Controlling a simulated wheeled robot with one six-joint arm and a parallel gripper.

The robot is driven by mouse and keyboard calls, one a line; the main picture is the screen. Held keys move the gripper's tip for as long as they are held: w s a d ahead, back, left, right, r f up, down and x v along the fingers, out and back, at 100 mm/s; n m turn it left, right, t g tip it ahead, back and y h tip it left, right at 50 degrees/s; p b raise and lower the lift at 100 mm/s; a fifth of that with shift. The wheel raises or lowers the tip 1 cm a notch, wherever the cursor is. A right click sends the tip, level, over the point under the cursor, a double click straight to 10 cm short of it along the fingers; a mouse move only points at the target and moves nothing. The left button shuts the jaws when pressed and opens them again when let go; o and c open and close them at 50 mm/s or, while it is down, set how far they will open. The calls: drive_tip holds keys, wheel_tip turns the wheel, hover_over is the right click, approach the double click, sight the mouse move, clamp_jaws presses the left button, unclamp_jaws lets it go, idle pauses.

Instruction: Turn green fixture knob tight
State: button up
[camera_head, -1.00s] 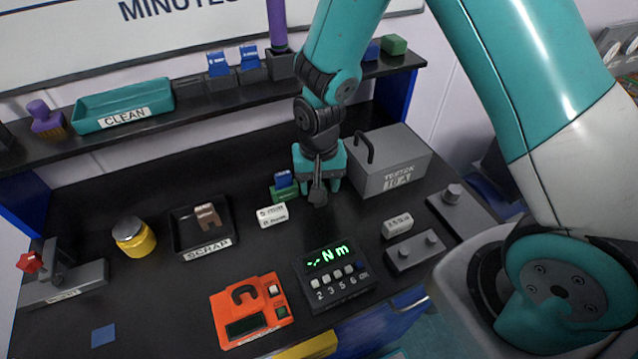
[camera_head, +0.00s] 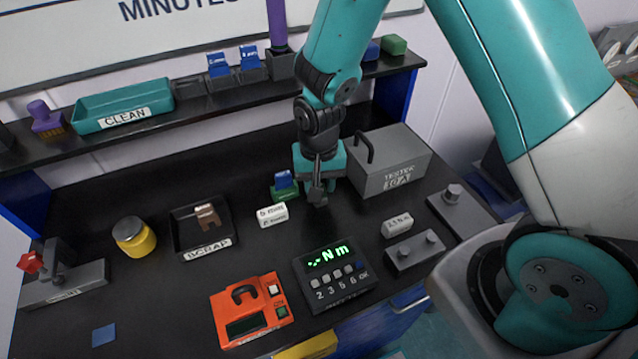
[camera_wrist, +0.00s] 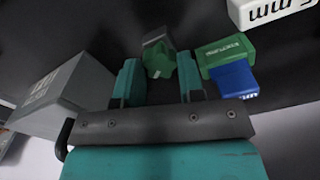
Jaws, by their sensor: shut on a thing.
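My gripper (camera_head: 320,178) points down over the bench, left of the grey tester box. In the wrist view my gripper (camera_wrist: 160,80) has its two teal fingers on either side of a small green knob (camera_wrist: 159,64), shut on it. A dark grey piece (camera_wrist: 155,37) shows at the knob's far end. The green fixture block (camera_head: 284,194) stands just left of my gripper with a blue block (camera_head: 284,179) on it. The green block (camera_wrist: 226,50) and blue block (camera_wrist: 237,80) also show right of the fingers in the wrist view. The knob is mostly hidden in the head view.
The grey tester box (camera_head: 391,162) is close on the right. A white label block (camera_head: 272,215) lies in front of the fixture. A black torque readout (camera_head: 333,278), an orange device (camera_head: 250,310) and a scrap tray (camera_head: 207,252) stand nearer the front and left.

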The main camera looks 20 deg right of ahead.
drive_tip(key=shift+m, duration=0.6)
drive_tip(key=m, duration=0.3)
drive_tip(key=shift+m, duration=0.8)
drive_tip(key=shift+m, duration=2.3)
